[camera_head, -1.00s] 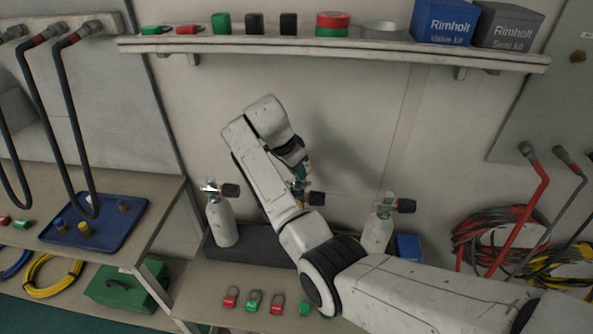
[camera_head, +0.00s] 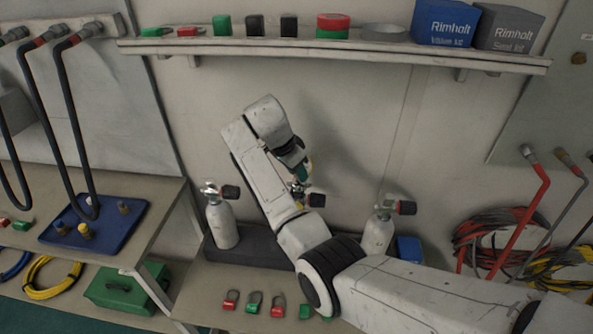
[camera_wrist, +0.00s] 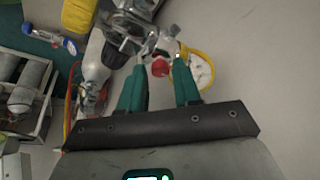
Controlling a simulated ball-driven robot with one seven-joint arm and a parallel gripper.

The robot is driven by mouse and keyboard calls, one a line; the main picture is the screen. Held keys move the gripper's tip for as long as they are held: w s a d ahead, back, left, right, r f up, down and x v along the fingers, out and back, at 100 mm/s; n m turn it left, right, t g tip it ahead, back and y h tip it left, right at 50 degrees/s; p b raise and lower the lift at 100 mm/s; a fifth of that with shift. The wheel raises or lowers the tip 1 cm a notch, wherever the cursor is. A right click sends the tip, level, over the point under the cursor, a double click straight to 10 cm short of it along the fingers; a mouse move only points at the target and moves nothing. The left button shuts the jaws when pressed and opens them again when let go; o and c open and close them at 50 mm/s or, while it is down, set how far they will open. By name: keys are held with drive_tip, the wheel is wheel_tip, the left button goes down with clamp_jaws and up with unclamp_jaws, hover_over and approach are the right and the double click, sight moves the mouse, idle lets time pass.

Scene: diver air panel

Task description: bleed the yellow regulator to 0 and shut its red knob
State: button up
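My gripper (camera_wrist: 164,52) is open, its two teal fingers apart. The small red knob (camera_wrist: 160,67) shows between the fingers; I cannot tell whether either finger touches it. A yellow-rimmed gauge with a white face (camera_wrist: 202,72) lies just right of the fingers, partly hidden by the right one. Metal valve parts (camera_wrist: 130,22) and a black knob (camera_wrist: 117,52) are beyond the fingertips. The gauge reading is too small to tell. In the head view my gripper is at the middle cylinder's valve, whose black knob (camera_head: 316,200) shows; my arm hides that cylinder's body.
White cylinders stand left (camera_head: 222,225) and right (camera_head: 378,234) of my arm, in a dark rack (camera_head: 258,246). Red and green padlock tags (camera_head: 254,302) lie on the bench front. A shelf (camera_head: 340,47) runs above. A blue tray (camera_head: 120,228) is at left.

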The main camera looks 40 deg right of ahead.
drive_tip(key=b+v, duration=0.1)
drive_tip(key=v, duration=0.6)
drive_tip(key=shift+a, duration=0.1)
idle(1.0)
